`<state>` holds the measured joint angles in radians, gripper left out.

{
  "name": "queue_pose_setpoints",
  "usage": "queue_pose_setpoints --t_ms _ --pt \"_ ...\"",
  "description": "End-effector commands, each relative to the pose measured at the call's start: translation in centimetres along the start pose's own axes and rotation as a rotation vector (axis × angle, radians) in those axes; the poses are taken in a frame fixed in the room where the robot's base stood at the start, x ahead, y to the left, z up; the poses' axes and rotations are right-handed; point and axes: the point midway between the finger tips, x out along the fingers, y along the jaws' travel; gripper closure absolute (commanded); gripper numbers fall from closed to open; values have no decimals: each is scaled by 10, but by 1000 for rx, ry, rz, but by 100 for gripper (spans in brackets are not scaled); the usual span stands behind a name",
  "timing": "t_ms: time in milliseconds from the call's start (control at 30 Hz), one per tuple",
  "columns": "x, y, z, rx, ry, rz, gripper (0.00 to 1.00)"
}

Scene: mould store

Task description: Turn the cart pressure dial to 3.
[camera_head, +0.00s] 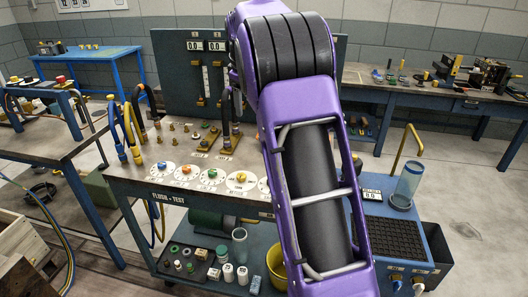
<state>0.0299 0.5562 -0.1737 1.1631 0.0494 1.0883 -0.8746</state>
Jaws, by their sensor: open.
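The cart (130,186) is a metal-topped bench marked "FLUSH - TEST". Along its front edge is a row of round white dials with coloured knobs: a blue knob (162,166), an orange knob (186,169), a green knob (212,174) and a yellow knob (241,178). One more white dial (264,185) is partly covered by my purple arm. The dial markings are too small to read, so I cannot tell which is the pressure dial or its setting. My arm crosses the middle of the view; my gripper is not visible.
A dark upright panel (180,62) with readouts stands at the cart's back. Yellow and blue hoses (131,135) hang at its left end. The lower shelf holds small bottles and a yellow bucket (276,262). A blue unit with a clear cylinder (408,183) stands right.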

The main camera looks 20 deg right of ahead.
Motion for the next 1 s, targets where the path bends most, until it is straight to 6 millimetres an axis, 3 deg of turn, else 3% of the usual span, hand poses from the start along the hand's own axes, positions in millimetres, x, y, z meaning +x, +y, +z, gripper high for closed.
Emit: queue_pose_setpoints --t_ms 33,100,200,300,567,1000 --pt "17 2 27 -13 -47 -55 31" --pt "34 -1 55 -48 -94 -125 31" --pt "48 -5 85 -85 -136 -204 31" --pt "56 -9 102 -110 -157 -255 31" --pt "79 -17 116 -125 -169 -285 31" --pt "168 -42 132 -123 -169 -283 31"
